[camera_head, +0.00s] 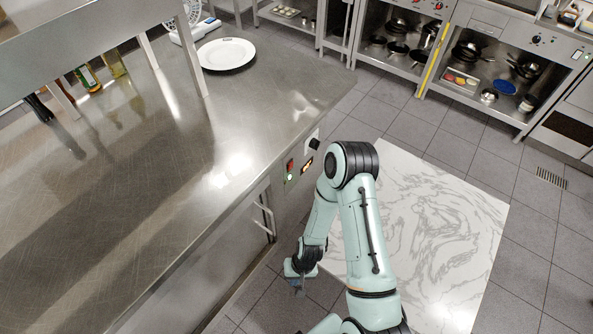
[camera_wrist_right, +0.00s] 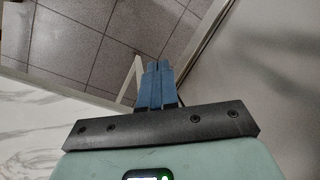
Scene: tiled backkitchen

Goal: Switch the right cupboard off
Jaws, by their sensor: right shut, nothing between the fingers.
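The steel counter cupboard (camera_head: 235,243) has a control panel on its front face, near its far right end. The panel carries a small red and green switch (camera_head: 290,171), an orange-lit display (camera_head: 307,165) and a dark knob (camera_head: 314,143). The switch's exact position is too small to tell. My right gripper (camera_head: 298,288) points down, below and apart from the panel, in front of the cupboard. In the right wrist view its blue fingers (camera_wrist_right: 158,76) are together with nothing between them. My left gripper is not in view.
A door handle (camera_head: 265,215) sticks out below the panel. A white plate (camera_head: 226,54) and a scale (camera_head: 190,25) stand on the counter. A marble-patterned slab (camera_head: 440,230) lies right of my arm. Open cupboards with pans (camera_head: 397,48) stand at the back. Tiled floor between is clear.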

